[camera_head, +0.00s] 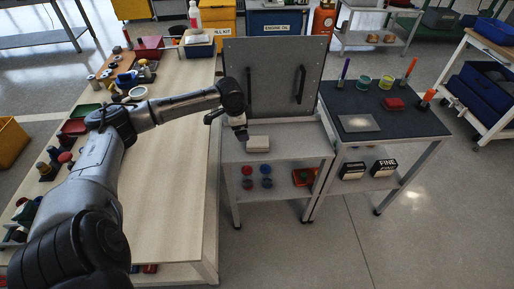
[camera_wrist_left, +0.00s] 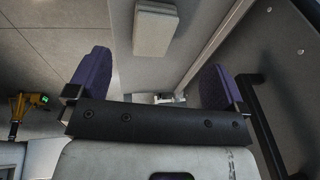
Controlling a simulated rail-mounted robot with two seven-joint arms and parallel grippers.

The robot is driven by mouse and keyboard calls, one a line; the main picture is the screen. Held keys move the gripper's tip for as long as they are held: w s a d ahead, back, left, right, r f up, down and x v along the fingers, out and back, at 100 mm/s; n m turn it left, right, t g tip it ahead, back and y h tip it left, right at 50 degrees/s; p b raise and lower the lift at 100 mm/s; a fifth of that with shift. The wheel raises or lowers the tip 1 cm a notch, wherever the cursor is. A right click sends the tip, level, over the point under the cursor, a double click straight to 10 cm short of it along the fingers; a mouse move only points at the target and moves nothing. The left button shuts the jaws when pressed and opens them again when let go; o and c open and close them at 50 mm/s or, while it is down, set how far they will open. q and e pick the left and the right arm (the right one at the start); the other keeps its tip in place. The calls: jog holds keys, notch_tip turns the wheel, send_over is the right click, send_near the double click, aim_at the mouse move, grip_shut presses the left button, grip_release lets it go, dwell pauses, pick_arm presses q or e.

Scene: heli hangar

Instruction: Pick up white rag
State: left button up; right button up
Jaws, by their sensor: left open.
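The white rag (camera_head: 257,144) is a small folded pad lying on the top shelf of the light grey trolley (camera_head: 310,144). It also shows in the left wrist view (camera_wrist_left: 155,28), at the top, beyond the fingertips. My left gripper (camera_head: 240,133) is just above and to the left of the rag in the head view, pointing down. In the left wrist view its two purple-padded fingers (camera_wrist_left: 155,82) are spread apart with nothing between them. The rag is apart from the fingers. My right gripper is not in view.
A dark-topped table (camera_head: 385,118) with pens, tape and a red item adjoins at right. A long wooden workbench (camera_head: 175,180) lies at left. The lower shelf holds red and blue round items.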

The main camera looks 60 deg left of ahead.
aim_at(258, 141)
pick_arm(q)
jog(key=w+f+h+b, duration=0.1)
jog(key=f, duration=0.1)
jog(key=w+f+h+b, duration=0.1)
jog(key=f, duration=0.1)
jog(key=w+f+t+h+b, duration=0.1)
jog(key=w+f, duration=0.1)
jog(key=shift+d+f+m, duration=0.25)
jog(key=shift+m, duration=0.05)
jog(key=b+x, duration=0.4)
jog(key=x, duration=0.1)
jog(key=shift+w, duration=0.2)
jog(key=shift+c, duration=0.3)
jog(key=shift+c, duration=0.8)
jog(key=c, duration=0.8)
